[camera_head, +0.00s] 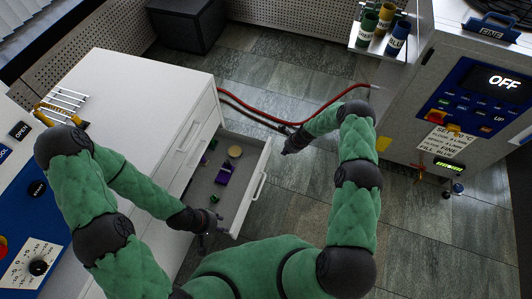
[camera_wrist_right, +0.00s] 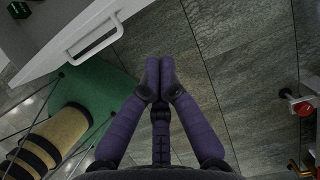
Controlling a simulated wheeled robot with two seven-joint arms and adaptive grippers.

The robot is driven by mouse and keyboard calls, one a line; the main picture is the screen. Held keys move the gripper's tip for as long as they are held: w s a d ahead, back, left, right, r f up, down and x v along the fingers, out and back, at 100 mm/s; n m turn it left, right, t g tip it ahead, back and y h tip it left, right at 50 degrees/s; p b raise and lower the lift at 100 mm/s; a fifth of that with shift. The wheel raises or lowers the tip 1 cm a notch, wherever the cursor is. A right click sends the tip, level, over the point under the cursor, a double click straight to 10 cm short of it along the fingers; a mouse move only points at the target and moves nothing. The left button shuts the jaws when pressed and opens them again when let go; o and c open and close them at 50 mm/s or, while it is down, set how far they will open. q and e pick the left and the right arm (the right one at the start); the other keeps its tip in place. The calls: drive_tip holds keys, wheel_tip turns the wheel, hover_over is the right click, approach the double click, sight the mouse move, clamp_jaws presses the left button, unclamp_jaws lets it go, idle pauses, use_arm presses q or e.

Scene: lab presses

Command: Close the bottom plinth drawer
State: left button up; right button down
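The bottom plinth drawer (camera_head: 266,158) stands pulled out from the white cabinet (camera_head: 135,95), its handle (camera_head: 259,186) facing right. In the right wrist view the drawer's front panel (camera_wrist_right: 60,55) and handle (camera_wrist_right: 92,38) show at the upper left. My right gripper (camera_head: 290,147) is just beyond the far right corner of the drawer, apart from the handle. In the right wrist view its fingers (camera_wrist_right: 158,78) meet with nothing between them. My left gripper (camera_head: 208,238) is by the drawer's near end; its finger opening is too small and dark to read.
Inside the drawer lie a purple block (camera_head: 223,174), a tan disc (camera_head: 235,151) and small green items. A red hose (camera_head: 270,118) runs across the floor behind. A control machine (camera_head: 470,100) stands at the right. Tiled floor right of the drawer is clear.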

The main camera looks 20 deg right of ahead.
use_arm(q)
drive_tip(key=shift+f+b, duration=2.2)
drive_tip(key=shift+b, duration=0.15)
use_arm(e)
drive_tip(key=w+a+f, duration=0.4)
drive_tip(key=a+f, duration=0.2)
drive_tip(key=f, duration=0.3)
drive_tip(key=shift+w+m, duration=0.3)
drive_tip(key=shift+w, duration=0.1)
drive_tip(key=shift+w+a, duration=0.1)
drive_tip(key=shift+a, duration=0.05)
